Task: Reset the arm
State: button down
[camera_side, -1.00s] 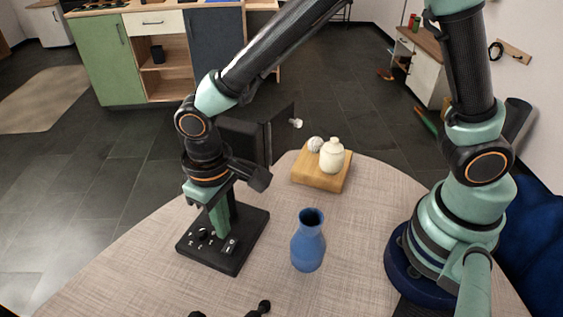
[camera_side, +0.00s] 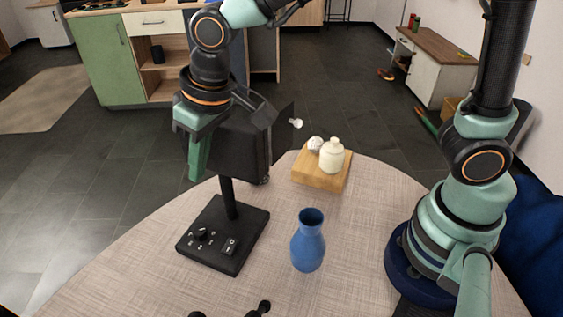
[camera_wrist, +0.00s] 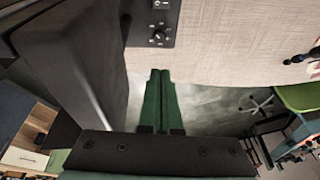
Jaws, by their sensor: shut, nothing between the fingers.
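My gripper (camera_side: 199,160) hangs in the air above the left part of the table (camera_side: 370,215), fingers pointing down. Its green fingers are together and hold nothing; they also show shut in the wrist view (camera_wrist: 157,90). In the side view the fingers appear in front of and left of a black box-shaped head (camera_side: 243,140) on a stand. That stand rises from a black base (camera_side: 222,235) with a knob and a switch. In the wrist view the base (camera_wrist: 152,22) is at the top and the dark head (camera_wrist: 75,70) fills the left.
A blue vase (camera_side: 308,245) stands upright mid-table. A wooden board (camera_side: 312,180) holds a cream bottle (camera_side: 332,156) and a pale round object (camera_side: 315,144). Small black objects (camera_side: 260,309) lie at the front edge. Cabinets (camera_side: 108,60) stand behind, beyond open floor.

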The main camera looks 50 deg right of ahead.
jog(key=d+r+t, duration=0.1)
jog(key=r, duration=0.2)
jog(key=w+d+r+t+y, duration=0.1)
jog(key=d+r, duration=0.1)
jog(key=r, duration=0.2)
jog(key=w+d+r+t, duration=0.1)
jog(key=r, duration=0.3)
jog(key=shift+w+d+r+t, duration=0.1)
jog(key=shift+w+d+t, duration=0.1)
jog(key=shift+d+t, duration=0.1)
jog(key=s+d+f+m+h, duration=0.1)
jog(key=s+d, duration=0.3)
jog(key=d, duration=0.5)
jog(key=s+d+f+m+h, duration=0.1)
jog(key=s+d+f, duration=0.3)
jog(key=d, duration=0.5)
jog(key=shift+s+d+f+m+h, duration=0.2)
jog(key=shift+s+d+m+h, duration=0.25)
jog(key=shift+m, duration=0.25)
